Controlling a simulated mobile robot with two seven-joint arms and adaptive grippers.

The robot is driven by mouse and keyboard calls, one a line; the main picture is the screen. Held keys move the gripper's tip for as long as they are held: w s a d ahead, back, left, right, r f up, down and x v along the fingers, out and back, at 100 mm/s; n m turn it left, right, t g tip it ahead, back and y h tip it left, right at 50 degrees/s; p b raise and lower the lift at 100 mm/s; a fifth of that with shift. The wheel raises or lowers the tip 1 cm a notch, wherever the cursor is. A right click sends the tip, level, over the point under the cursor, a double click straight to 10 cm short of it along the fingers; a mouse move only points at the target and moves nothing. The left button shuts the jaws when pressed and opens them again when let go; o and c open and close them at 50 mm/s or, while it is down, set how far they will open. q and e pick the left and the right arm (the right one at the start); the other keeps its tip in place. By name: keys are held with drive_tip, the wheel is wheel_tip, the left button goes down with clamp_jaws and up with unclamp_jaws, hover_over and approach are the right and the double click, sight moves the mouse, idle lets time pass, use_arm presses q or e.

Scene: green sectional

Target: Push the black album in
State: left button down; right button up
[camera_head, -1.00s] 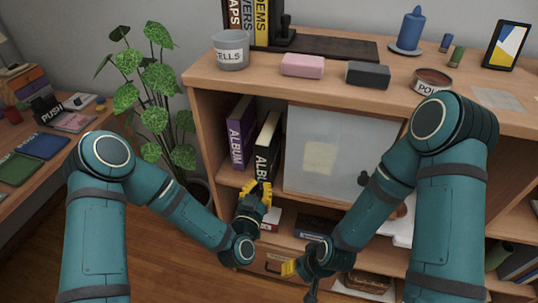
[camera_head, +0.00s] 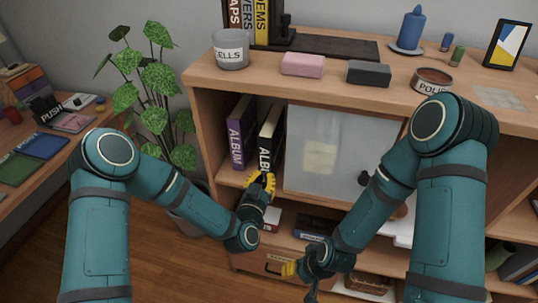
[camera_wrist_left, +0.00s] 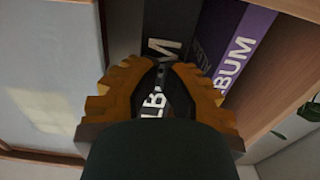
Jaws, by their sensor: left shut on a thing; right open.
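The black album (camera_head: 268,138) stands upright on the shelf, its white-lettered spine facing out. It is to the right of the purple album (camera_head: 238,132), with a gap between them. My left gripper (camera_head: 262,183) is at the lower part of the black album's spine. In the left wrist view, its yellow fingers (camera_wrist_left: 167,66) are closed in on the black album (camera_wrist_left: 172,25), covering part of its lettering; the exact contact is partly hidden. The purple album (camera_wrist_left: 235,45) is beside it there. My right gripper (camera_head: 290,268) is open and low in front of the lower shelf.
A pale translucent panel (camera_head: 325,152) covers the compartment to the right of the albums. The shelf's left side wall (camera_head: 203,140) is close by on the left. A leafy plant (camera_head: 155,100) stands outside it. Boxes lie on the shelf below.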

use_arm(q)
drive_tip(key=shift+x, duration=2.6)
drive_tip(key=v, duration=1.3)
drive_tip(key=shift+s, duration=0.2)
drive_tip(key=s+a+f+n+g, duration=0.1)
drive_tip(key=s+a+f+g, duration=0.25)
drive_tip(key=f+g, duration=0.55)
drive_tip(key=s+a+f+n+g+y, duration=0.1)
drive_tip(key=s+a+f+n+g, duration=0.3)
drive_tip(key=s, duration=0.6)
drive_tip(key=shift+s+a+f+g+y, duration=0.4)
drive_tip(key=shift+a+f+g, duration=0.5)
drive_tip(key=shift+f+g, duration=0.35)
